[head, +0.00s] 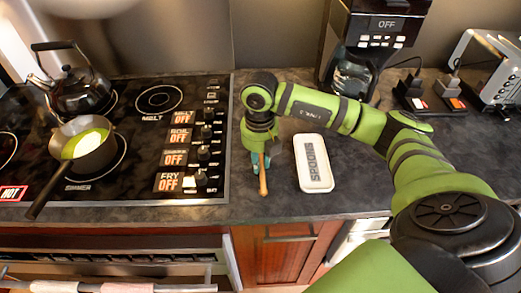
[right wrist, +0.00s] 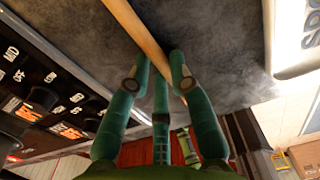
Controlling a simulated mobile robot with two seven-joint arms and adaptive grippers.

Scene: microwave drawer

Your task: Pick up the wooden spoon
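The wooden spoon (head: 263,178) is on the dark counter, just right of the stove, with its handle pointing toward the front edge. My right gripper (head: 259,160) is down at the spoon from above. In the right wrist view, the light wooden handle (right wrist: 138,32) runs diagonally between the green fingertips of my right gripper (right wrist: 160,62). The fingers straddle the handle closely, but I cannot tell whether they press on it. The spoon's far end is hidden behind my gripper in the head view. My left gripper is not in view.
A white holder marked SPOONS (head: 316,165) lies right of my gripper. The stove (head: 130,150) carries a saucepan (head: 85,150) and a kettle (head: 82,90). A coffee machine (head: 370,45) and toaster (head: 490,70) stand behind. The counter's front edge is close.

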